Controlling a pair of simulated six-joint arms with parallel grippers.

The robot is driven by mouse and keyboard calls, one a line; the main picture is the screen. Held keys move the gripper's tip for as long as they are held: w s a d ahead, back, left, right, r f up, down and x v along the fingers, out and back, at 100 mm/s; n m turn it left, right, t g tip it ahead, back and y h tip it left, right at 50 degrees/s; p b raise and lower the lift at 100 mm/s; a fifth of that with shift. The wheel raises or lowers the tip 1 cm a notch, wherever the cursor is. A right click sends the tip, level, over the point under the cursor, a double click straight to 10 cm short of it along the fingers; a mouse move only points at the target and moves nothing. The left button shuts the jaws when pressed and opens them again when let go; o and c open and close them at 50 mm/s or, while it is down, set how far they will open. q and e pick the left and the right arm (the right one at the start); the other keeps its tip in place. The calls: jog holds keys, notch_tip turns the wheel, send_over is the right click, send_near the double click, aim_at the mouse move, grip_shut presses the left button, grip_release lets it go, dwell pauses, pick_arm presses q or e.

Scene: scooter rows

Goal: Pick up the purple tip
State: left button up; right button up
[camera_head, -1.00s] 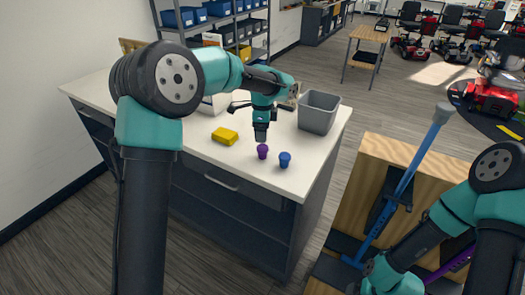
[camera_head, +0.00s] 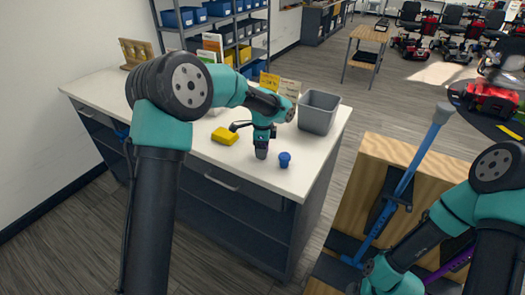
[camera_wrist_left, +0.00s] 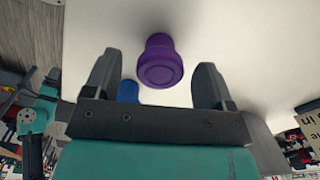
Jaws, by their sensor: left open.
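The purple tip (camera_wrist_left: 160,62) stands on the white counter in the left wrist view, between the two fingers of my left gripper (camera_wrist_left: 156,78). The fingers are open, with a gap on each side of the tip. In the head view my left gripper (camera_head: 261,152) is down at the counter, and the purple tip is mostly hidden behind it. My right arm shows at the right edge of the head view, but its gripper is not clearly seen.
A blue tip (camera_head: 284,159) stands close to the right of my left gripper. A yellow sponge (camera_head: 225,136) lies to the left. A grey bin (camera_head: 318,112) stands behind to the right. The white counter (camera_head: 225,160) is clear in front.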

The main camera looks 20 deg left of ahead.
pick_arm(q)
jog(key=shift+f, duration=0.45)
jog(key=c, duration=1)
jog(key=shift+r, duration=0.1)
jog(key=shift+r, duration=1.65)
jog(key=s+d, duration=0.1)
jog(key=s, duration=0.4)
jog(key=s+d+r, duration=0.1)
jog(key=s+d, duration=0.1)
jog(key=s, duration=0.3)
jog(key=s+d, duration=0.1)
jog(key=s, duration=0.4)
jog(key=shift+s+d+r, duration=0.2)
jog(key=shift+s+r, duration=0.05)
jog(key=shift+r, duration=0.05)
jog(key=shift+w, duration=0.15)
